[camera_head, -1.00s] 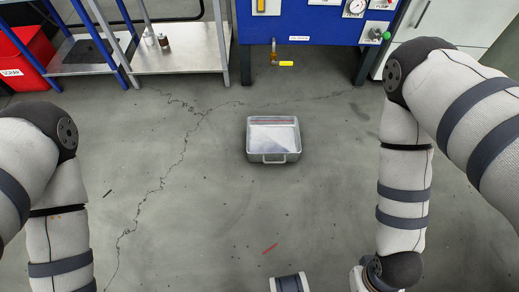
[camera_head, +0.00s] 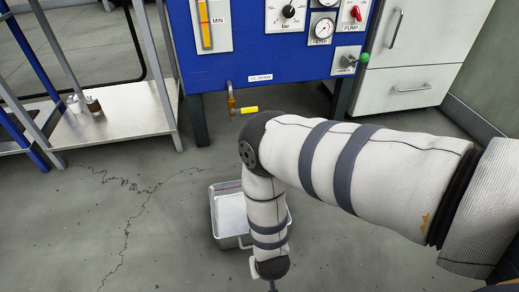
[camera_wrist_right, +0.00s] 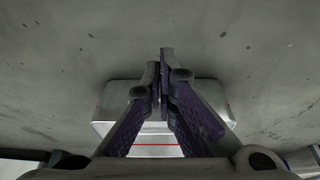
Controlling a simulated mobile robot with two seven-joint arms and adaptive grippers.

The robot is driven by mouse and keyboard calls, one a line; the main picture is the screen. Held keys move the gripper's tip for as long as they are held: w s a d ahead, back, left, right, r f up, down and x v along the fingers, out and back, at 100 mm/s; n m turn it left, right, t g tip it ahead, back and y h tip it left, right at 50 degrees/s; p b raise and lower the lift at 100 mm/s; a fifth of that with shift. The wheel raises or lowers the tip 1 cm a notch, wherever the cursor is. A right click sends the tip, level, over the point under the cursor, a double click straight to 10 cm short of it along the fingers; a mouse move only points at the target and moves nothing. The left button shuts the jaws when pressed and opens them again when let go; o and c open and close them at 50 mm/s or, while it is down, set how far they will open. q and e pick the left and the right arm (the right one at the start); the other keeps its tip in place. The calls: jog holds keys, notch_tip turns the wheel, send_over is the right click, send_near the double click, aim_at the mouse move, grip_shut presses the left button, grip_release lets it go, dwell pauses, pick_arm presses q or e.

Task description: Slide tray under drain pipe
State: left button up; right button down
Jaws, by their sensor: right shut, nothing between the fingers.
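The grey metal tray (camera_head: 229,215) stands on the floor, partly hidden behind my right arm. A red line runs along its far inner wall. The drain pipe (camera_head: 231,98), brass with a yellow lever, hangs from the blue panel, beyond the tray. My right gripper is at the tray's near side; in the head view only a sliver shows at the bottom edge. In the right wrist view its fingers (camera_wrist_right: 162,52) are shut and empty, overlapping the tray's near wall (camera_wrist_right: 210,95); contact cannot be told. My left gripper is out of view.
The blue panel (camera_head: 240,50) stands on dark legs (camera_head: 199,120), with floor between them under the pipe. A metal shelf (camera_head: 120,108) is at left, white cabinets (camera_head: 405,95) at right. The cracked floor left of the tray is clear.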

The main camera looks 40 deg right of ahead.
jog(key=b+x, duration=0.2)
jog(key=x, duration=0.2)
jog(key=shift+s+f, duration=0.1)
jog(key=shift+f, duration=0.2)
jog(key=w+d, duration=0.1)
jog(key=w+d+b, duration=0.1)
jog(key=w, duration=0.1)
jog(key=shift+f, duration=0.1)
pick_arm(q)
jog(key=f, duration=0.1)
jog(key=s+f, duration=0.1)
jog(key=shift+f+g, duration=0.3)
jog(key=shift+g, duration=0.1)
pick_arm(e)
jog(key=shift+w+d, duration=0.2)
jog(key=shift+w, duration=0.15)
jog(key=shift+w, duration=0.1)
